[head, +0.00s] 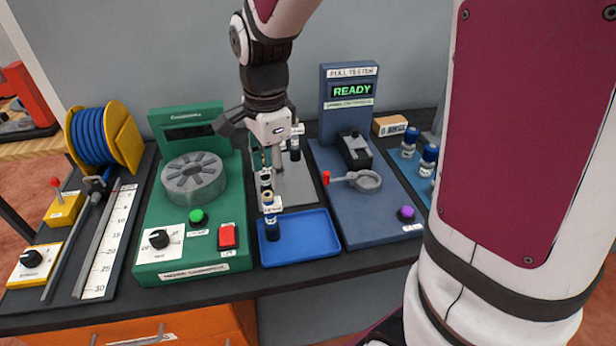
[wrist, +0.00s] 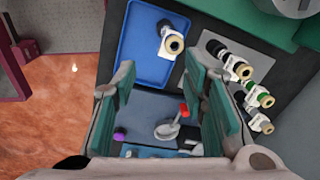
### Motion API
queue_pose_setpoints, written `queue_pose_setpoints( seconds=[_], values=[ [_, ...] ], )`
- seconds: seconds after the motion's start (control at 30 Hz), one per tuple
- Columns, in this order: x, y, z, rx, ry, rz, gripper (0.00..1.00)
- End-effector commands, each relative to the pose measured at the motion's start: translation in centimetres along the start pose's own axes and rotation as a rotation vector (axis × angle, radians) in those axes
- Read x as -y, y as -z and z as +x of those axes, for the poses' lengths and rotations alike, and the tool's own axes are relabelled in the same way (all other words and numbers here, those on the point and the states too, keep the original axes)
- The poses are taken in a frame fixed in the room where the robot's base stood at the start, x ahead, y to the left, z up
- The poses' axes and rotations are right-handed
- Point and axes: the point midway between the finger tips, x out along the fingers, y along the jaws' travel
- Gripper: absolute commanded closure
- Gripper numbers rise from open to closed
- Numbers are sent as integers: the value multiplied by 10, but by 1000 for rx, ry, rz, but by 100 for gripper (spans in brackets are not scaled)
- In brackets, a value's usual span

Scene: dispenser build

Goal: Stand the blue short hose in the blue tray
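A short dark blue hose (head: 271,222) with a brass-coloured end and a white tag stands in the left part of the blue tray (head: 312,240). In the wrist view the same hose (wrist: 169,42) is upright inside the blue tray (wrist: 140,45), near its right edge. My gripper (head: 266,160) is above and behind the tray, over the grey plate. In the wrist view my gripper (wrist: 161,85) has its teal fingers spread, with nothing held between them. The hose stands apart from the fingers.
Several other tagged hoses (wrist: 262,99) stand on the grey plate (head: 297,190) behind the tray. The green machine (head: 178,232) is left of the tray, and the pull tester (head: 350,205) is right. Blue-capped bottles (head: 409,143) stand farther right. The tray's right part is clear.

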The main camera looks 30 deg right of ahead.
Motion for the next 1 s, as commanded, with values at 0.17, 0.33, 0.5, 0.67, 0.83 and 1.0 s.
queue_pose_setpoints(
  seconds=[0.17, 0.33, 0.5, 0.67, 0.83, 1.0],
  values=[
    [-42, 1, -56, -20, 107, -411, 60],
    [-86, 2, -92, -83, 190, -812, 60],
    [-130, 3, -112, -179, 247, -1186, 60],
    [-157, 3, -119, -260, 270, -1428, 60],
    [-168, 4, -120, -297, 272, -1536, 60],
    [-168, 4, -120, -300, 271, -1548, 60]
  ],
)
